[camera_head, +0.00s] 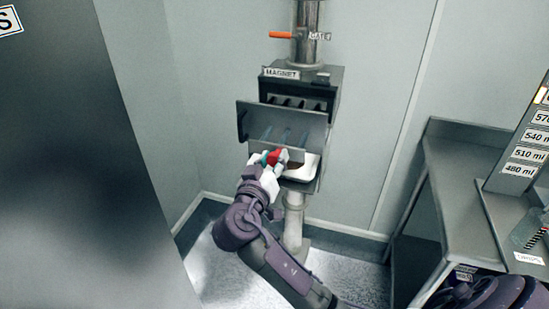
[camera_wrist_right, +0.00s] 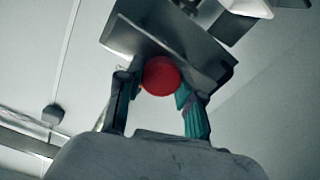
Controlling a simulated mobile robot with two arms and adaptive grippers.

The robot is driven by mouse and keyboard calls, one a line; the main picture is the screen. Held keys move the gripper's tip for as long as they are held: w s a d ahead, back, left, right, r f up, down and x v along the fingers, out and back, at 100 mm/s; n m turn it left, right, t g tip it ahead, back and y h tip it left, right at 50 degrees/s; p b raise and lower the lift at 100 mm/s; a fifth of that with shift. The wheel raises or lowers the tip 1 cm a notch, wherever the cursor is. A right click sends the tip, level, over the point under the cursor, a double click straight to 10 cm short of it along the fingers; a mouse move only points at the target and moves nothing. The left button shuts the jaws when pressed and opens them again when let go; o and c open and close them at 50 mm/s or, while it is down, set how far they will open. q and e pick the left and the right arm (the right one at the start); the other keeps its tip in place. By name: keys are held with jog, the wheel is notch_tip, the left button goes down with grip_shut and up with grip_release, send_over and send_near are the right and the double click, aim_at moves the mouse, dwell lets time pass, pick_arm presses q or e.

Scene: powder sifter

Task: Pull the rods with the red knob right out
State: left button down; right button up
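The red knob (camera_head: 277,156) is on the front of a metal plate (camera_head: 298,155) at the magnet housing (camera_head: 298,92), in the middle of the head view. My right gripper (camera_head: 270,160) is at the knob. In the right wrist view the red knob (camera_wrist_right: 161,76) sits between the two teal-padded fingers of the right gripper (camera_wrist_right: 162,84), which close in on both its sides. The metal plate (camera_wrist_right: 165,40) is just beyond the knob. My left gripper is not in view.
A pipe with an orange handle (camera_head: 280,35) rises above the housing. A metal table (camera_head: 462,200) with a labelled board (camera_head: 525,150) stands at right. A large dark panel (camera_head: 80,170) fills the left.

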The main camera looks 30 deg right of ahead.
jog(key=o, duration=0.4)
jog(key=shift+o, duration=0.2)
jog(key=v, duration=1.2)
jog(key=shift+w, duration=0.1)
